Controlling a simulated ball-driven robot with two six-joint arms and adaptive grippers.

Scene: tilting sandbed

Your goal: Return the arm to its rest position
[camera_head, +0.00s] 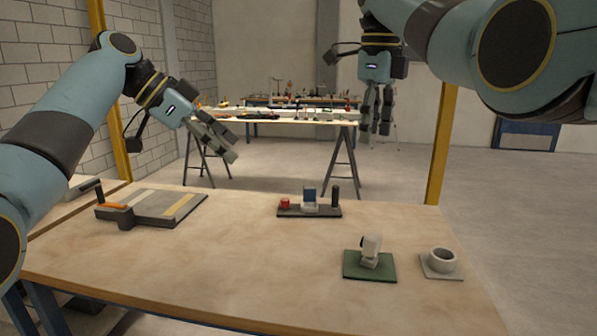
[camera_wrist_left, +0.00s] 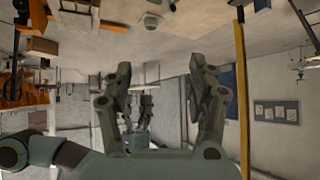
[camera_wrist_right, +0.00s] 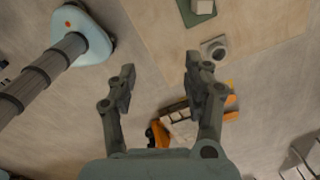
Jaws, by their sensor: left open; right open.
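My left gripper (camera_head: 214,140) is raised above the back left part of the table, tilted down to the right. It is open and empty. Its two fingers also show apart in the left wrist view (camera_wrist_left: 164,82). My right gripper (camera_head: 377,112) hangs pointing down, high above the back right of the table. It is open and empty. Its spread fingers show in the right wrist view (camera_wrist_right: 160,75), with floor and table far below. Neither gripper touches anything.
The wooden table (camera_head: 230,260) bears a grey board (camera_head: 150,207) with coloured strips, a dark rack (camera_head: 310,211) with small items, a green mat (camera_head: 369,272) with a white device, and a white ring-shaped cup (camera_head: 442,260). A yellow post (camera_head: 440,145) stands behind. The table's front middle is clear.

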